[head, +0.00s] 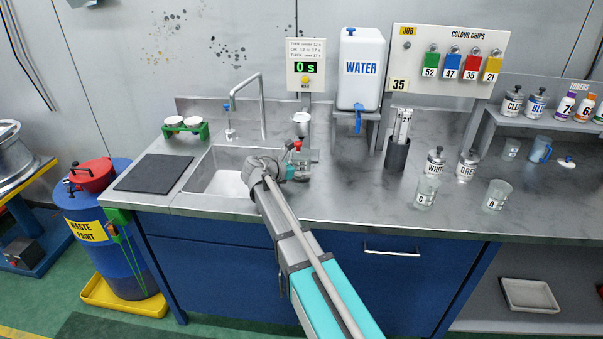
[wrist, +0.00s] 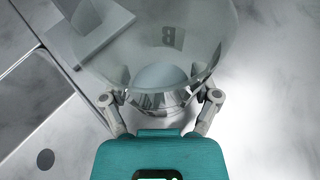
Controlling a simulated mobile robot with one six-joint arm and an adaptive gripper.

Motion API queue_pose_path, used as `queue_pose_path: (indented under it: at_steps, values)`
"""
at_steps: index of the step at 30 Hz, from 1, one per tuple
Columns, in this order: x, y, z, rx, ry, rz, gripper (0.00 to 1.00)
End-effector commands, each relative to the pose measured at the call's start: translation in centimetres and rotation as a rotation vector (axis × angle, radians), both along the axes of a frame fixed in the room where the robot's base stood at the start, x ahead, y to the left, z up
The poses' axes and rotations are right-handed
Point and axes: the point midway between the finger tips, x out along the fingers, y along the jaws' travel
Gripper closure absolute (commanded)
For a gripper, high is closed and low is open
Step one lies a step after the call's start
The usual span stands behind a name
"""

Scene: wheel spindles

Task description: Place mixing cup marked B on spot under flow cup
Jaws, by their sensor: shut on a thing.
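Mixing cup B (wrist: 150,45) is a clear cup with a letter B on its wall, filling the upper middle of the wrist view. My gripper (wrist: 158,98) is shut on it, one finger on each side. In the head view my gripper (head: 291,168) is at the sink's right edge, with the cup partly hidden by my arm. The white flow cup (head: 302,118) is on its stand just behind the gripper. The spot under it is hidden in the head view. A pale square block (wrist: 100,30) shows through and beside the cup in the wrist view; I cannot tell what it is.
The sink (head: 215,178) with its tall tap (head: 261,100) is left of my gripper. The water tank (head: 361,68) stands behind to the right. Cups C (head: 425,193) and A (head: 496,196) stand farther right. The counter between is mostly clear.

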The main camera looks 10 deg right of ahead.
Motion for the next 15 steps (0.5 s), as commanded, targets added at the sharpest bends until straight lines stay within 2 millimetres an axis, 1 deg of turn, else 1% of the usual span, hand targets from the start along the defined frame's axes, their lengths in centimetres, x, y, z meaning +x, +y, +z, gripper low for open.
queue_pose_path:
  at_steps: [5,10,11,13,14,15]
  values:
    - [-0.01,-0.01,0.04,0.0,0.0,0.0,0.76]
    - [0.0,-0.05,-0.36,0.0,0.0,-0.001,0.76]
    - [-0.01,-0.05,-0.29,0.0,0.0,-0.001,0.17]
    - [-0.01,-0.05,-0.23,0.0,0.0,-0.001,0.04]
    - [-0.01,-0.05,-0.23,0.0,0.0,-0.001,0.0]
    - [-0.01,-0.05,-0.23,0.0,0.0,-0.001,0.0]
